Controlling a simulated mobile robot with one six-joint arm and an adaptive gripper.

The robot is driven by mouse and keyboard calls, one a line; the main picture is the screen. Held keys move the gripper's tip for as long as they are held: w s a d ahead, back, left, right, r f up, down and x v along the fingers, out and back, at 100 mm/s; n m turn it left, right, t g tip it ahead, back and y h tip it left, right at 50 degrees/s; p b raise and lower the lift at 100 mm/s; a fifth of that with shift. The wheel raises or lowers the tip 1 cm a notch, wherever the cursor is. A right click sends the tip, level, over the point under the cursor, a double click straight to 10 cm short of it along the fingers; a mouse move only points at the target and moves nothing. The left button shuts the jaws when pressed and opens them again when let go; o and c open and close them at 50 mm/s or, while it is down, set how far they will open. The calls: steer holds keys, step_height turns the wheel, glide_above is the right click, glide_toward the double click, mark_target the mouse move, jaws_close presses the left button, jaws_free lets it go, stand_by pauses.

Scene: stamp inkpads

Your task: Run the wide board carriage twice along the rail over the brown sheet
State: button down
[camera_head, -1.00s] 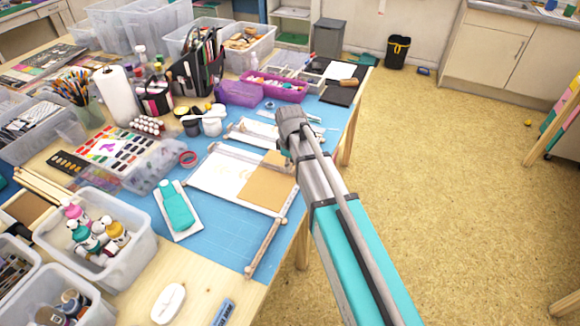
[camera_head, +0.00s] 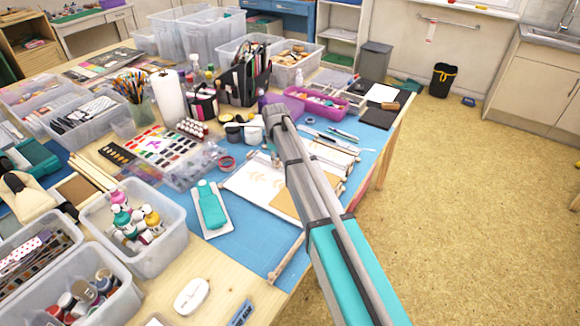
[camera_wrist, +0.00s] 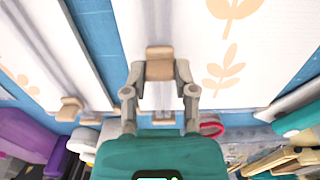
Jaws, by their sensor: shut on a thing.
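In the wrist view, my gripper (camera_wrist: 160,95) is shut on a small wooden block (camera_wrist: 159,66) at the end of a pale strip (camera_wrist: 148,18) lying along a white board. Orange leaf prints (camera_wrist: 233,72) show on the white surface beside it. In the head view, the brown sheet (camera_head: 286,203) lies on the right part of the white printed board (camera_head: 248,183). My arm crosses in front and hides much of the board, and the fingertips are not clear there. Whether the pale strip is the wide carriage's own board is hard to tell.
A second wooden block (camera_wrist: 69,107) sits on the neighbouring white board to the left. A wooden bar (camera_head: 287,258) lies near the table's front edge.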

mark_target(259, 159)
steer(key=w+a, duration=0.1)
steer(key=a, duration=0.1)
steer(key=w+a, duration=0.2)
steer(key=a, duration=0.1)
steer(key=w+a, duration=0.1)
steer(key=a, duration=0.1)
steer(key=shift+w+a, duration=0.15)
steer(key=shift+w, duration=0.25)
steer(key=shift+c, duration=2)
jaws_free()
